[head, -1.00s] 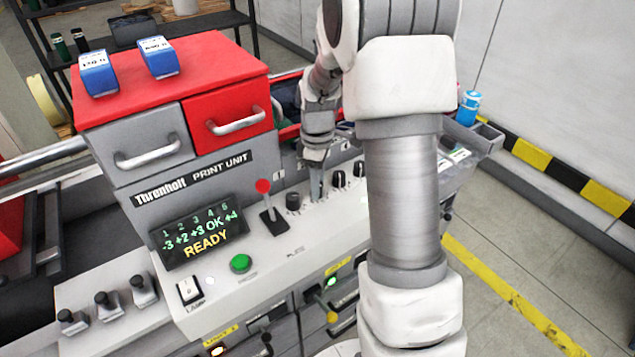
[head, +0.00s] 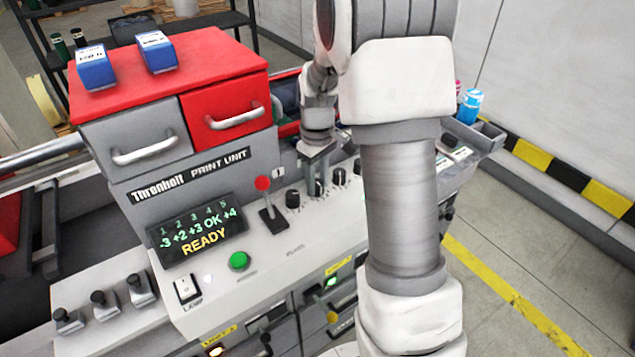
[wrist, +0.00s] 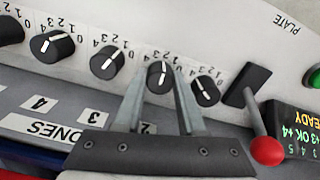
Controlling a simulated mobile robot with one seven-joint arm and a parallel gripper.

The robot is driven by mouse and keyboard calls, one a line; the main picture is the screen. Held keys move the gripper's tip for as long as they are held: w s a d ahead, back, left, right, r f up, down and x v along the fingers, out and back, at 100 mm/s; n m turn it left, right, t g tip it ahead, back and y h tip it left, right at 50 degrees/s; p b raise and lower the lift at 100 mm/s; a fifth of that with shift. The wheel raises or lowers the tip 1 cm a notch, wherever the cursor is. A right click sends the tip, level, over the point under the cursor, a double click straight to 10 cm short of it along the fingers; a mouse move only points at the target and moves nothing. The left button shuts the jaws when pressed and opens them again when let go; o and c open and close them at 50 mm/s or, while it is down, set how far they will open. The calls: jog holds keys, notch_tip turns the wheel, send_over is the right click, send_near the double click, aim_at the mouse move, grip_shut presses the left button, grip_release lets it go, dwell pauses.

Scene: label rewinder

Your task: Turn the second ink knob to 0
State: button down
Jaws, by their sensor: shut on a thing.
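The second ink knob (wrist: 160,77) is black with a white pointer line, second from the right in the wrist view's row. In the head view the second knob (head: 319,188) is partly covered by my gripper. My gripper (wrist: 159,88) has one finger on each side of this knob and is shut on it. It also shows in the head view (head: 319,178), pointing down at the panel. The pointer stands roughly upright in the wrist view; which number it meets is unclear. The display (head: 197,229) reads -3, +2, +3, OK, +4 under 1 to 5, with READY below.
The first knob (wrist: 205,90) sits close on one side, the third knob (wrist: 107,63) on the other. A lever with a red ball (wrist: 267,151) stands beyond the first knob. A green button (head: 239,261) is on the panel front.

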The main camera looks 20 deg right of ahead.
aim_at(317, 182)
jog(key=m, duration=0.6)
jog(key=shift+b, duration=0.4)
jog(key=m, duration=0.6)
jog(key=shift+w+a, duration=0.1)
jog(key=shift+m, duration=0.3)
jog(key=c, duration=0.5)
grip_release()
jog(key=shift+r, duration=0.1)
notch_tip(317, 182, up, 17)
jog(key=shift+r, duration=0.15)
